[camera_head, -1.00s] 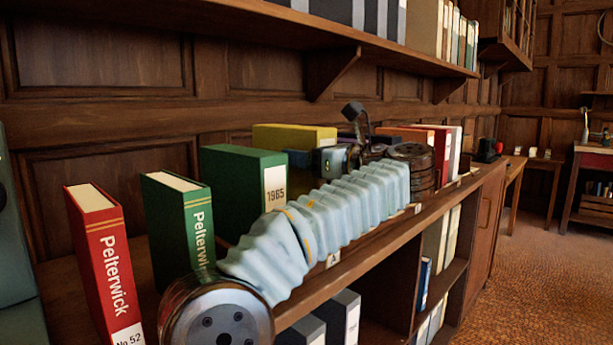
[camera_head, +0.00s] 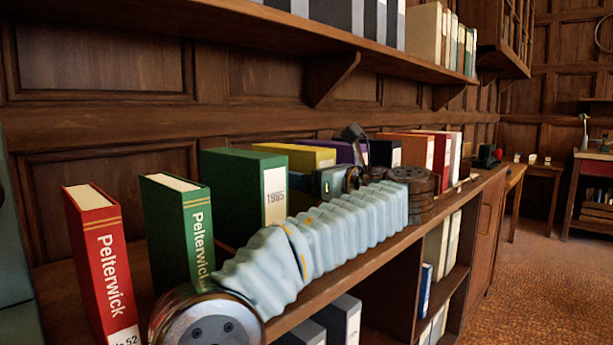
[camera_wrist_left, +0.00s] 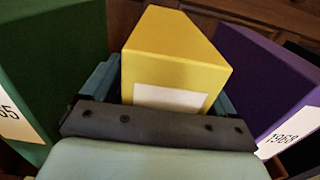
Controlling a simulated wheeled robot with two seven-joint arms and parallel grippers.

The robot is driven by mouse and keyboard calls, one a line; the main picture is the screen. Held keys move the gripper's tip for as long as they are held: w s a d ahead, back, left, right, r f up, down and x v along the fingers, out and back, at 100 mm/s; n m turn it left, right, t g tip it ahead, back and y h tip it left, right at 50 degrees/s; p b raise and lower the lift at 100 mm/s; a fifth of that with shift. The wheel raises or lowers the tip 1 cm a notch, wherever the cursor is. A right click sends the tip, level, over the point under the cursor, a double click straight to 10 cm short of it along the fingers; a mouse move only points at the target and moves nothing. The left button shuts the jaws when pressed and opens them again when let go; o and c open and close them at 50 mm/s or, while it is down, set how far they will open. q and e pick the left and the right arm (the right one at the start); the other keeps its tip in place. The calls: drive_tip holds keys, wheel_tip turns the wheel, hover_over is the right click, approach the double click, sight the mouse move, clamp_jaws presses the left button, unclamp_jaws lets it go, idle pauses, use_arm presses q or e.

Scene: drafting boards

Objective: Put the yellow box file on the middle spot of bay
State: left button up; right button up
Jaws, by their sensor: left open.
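The yellow box file (camera_head: 310,154) stands upright on the shelf between a green 1965 file (camera_head: 243,190) and a purple file (camera_head: 345,152). It also shows in the left wrist view (camera_wrist_left: 175,62), with a pale blank label facing me. My left gripper (camera_wrist_left: 163,88) is open, with one finger on each side of the yellow file. Whether the fingers touch it I cannot tell. In the head view my left arm hides the file's lower part and the shelf spot beneath it. My right gripper is not in view.
The purple file (camera_wrist_left: 268,85), marked 1968, is close on the right in the wrist view. Red (camera_head: 102,260) and green (camera_head: 182,228) Pelterwick books stand at left. Black, orange, red and white files stand further right. An upper shelf (camera_head: 290,25) overhangs the row.

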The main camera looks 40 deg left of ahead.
use_arm(q)
drive_tip(key=shift+r, duration=0.15)
drive_tip(key=s+d, duration=0.1)
drive_tip(key=d, duration=1.1)
